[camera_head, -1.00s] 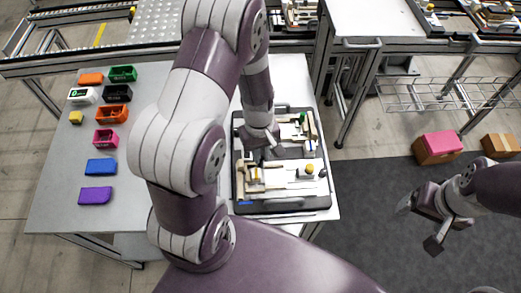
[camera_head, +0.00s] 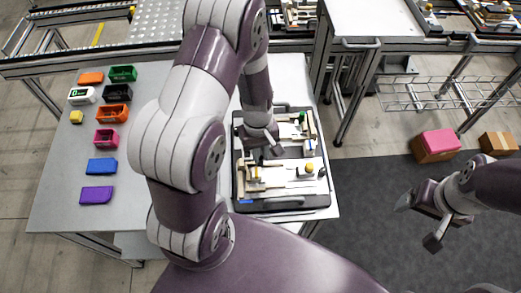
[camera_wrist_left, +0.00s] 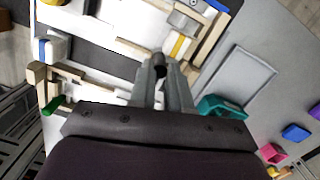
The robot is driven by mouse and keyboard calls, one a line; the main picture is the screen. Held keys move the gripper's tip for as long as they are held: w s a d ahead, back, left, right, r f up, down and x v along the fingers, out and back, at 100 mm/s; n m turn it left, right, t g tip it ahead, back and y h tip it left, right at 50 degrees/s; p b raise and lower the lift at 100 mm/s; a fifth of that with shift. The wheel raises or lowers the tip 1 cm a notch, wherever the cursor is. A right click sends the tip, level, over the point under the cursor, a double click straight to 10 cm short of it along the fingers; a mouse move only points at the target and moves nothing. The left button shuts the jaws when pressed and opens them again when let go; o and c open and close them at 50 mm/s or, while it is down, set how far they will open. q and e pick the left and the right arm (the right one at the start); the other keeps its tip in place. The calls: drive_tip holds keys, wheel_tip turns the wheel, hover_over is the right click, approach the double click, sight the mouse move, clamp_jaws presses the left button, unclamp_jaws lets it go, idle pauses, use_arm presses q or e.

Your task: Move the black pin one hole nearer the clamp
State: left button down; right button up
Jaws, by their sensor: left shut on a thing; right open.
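My left gripper (camera_head: 268,155) is over the fixture pallet (camera_head: 284,208) in the head view. In the left wrist view its two fingers (camera_wrist_left: 161,72) are closed on a dark round piece, which looks like the black pin (camera_wrist_left: 160,59). The pin's lower end and the holes beneath it are hidden or too small to make out. A grey block with a yellow strip (camera_wrist_left: 183,22), possibly the clamp, is just beyond the fingertips; I cannot tell for sure. My right gripper (camera_head: 418,223) is open and empty, off to the right above the dark floor mat.
The pallet carries pale bars, a yellow-topped part (camera_head: 309,168) and a green piece (camera_head: 303,117). Several coloured bins, including a purple one (camera_head: 96,195), stand on the table's left side. A pink-topped box (camera_head: 437,143) stands at right.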

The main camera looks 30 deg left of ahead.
use_arm(q)
drive_tip(key=shift+f, duration=0.15)
drive_tip(key=shift+f+b, duration=0.65)
drive_tip(key=shift+f, duration=0.1)
drive_tip(key=shift+f, duration=0.15)
drive_tip(key=c, duration=1)
unclamp_jaws()
wheel_tip(320, 180, up, 13)
drive_tip(key=w+a+b, duration=0.1)
drive_tip(key=shift+f, duration=0.15)
